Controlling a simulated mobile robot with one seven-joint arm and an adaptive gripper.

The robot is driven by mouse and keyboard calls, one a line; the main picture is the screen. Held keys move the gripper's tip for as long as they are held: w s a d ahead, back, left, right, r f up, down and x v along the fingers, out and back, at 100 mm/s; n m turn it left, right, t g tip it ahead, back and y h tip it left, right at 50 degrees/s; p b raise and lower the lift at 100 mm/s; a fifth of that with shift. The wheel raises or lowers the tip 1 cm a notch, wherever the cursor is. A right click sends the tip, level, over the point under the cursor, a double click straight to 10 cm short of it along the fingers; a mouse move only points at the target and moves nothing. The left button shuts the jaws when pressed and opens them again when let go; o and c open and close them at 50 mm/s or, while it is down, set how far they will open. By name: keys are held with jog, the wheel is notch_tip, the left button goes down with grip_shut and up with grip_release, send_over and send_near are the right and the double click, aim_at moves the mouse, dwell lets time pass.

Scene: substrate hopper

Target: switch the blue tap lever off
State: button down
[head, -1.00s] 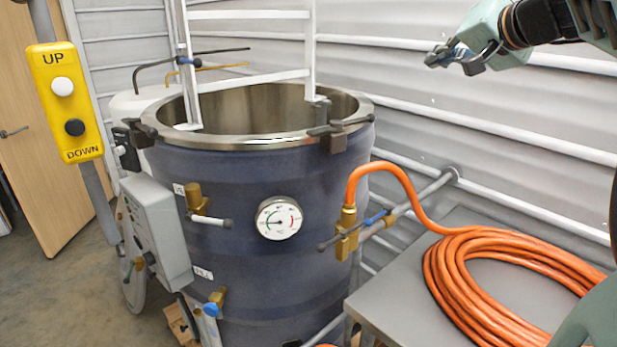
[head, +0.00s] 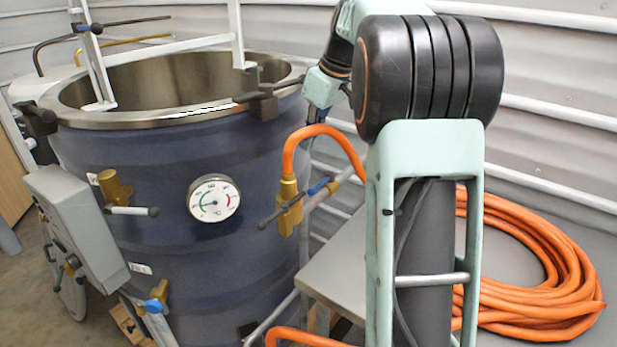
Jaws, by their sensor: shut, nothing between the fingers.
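A brass valve (head: 290,207) on the vat's right side carries the orange hose. A blue-sleeved lever (head: 322,187) shows just right of this valve, slanting up to the right beside a grey pipe. A second blue handle (head: 155,304) sits on a low brass tap at the vat's front. The picture does not settle which one is the task's tap lever. My gripper (head: 318,114) points down between the vat's rim and my forearm, above the hose bend and the blue-sleeved lever, apart from that lever. Its fingers are shut and empty, small and partly hard to make out.
The dark blue vat (head: 130,215) has a dial gauge (head: 214,199) and a clamp on its rim. My arm covers part of both. A grey control box (head: 78,225) stands at left.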

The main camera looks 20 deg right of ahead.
aim_at(321, 184)
jog(key=shift+f, duration=0.2)
jog(key=f, duration=1)
jog(key=shift+s+d, duration=0.15)
jog(key=shift+s, duration=0.05)
